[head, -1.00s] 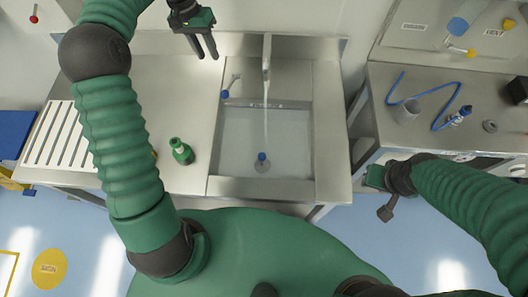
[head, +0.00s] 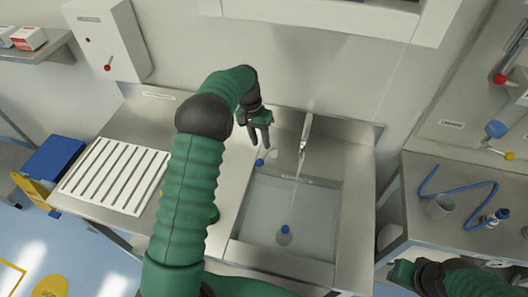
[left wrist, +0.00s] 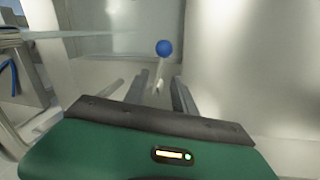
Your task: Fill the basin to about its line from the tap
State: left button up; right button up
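The steel basin (head: 246,222) holds clear water, and a thin stream runs into it from the tap spout (head: 305,130). I cannot make out the water level against a line. A plug-like piece with a blue top (head: 285,230) sits in the basin. The tap's lever has a blue ball knob (head: 260,162) left of the spout; it also shows in the left wrist view (left wrist: 163,47). My left gripper (head: 260,140) is open just above and behind the knob, with the pale lever between its fingers in the wrist view. My right gripper (head: 402,272) is at the lower right, its fingers unclear.
A ribbed drainboard (head: 115,178) lies left of the basin. My left arm covers part of the counter. On the right bench stand a grey cup (head: 440,207), a blue hose (head: 455,188) and a small bottle (head: 494,218). A wall box (head: 107,40) hangs upper left.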

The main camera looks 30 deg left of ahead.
aim_at(266, 154)
pick_arm(q)
jog(key=f, duration=0.3)
jog(key=d+f+p, duration=0.1)
jog(key=f, duration=0.2)
jog(key=shift+d+f, duration=0.15)
jog(key=shift+f, duration=0.2)
jog(key=shift+c, duration=0.4)
grip_shut()
jog(key=shift+r, duration=0.1)
dwell(0.4)
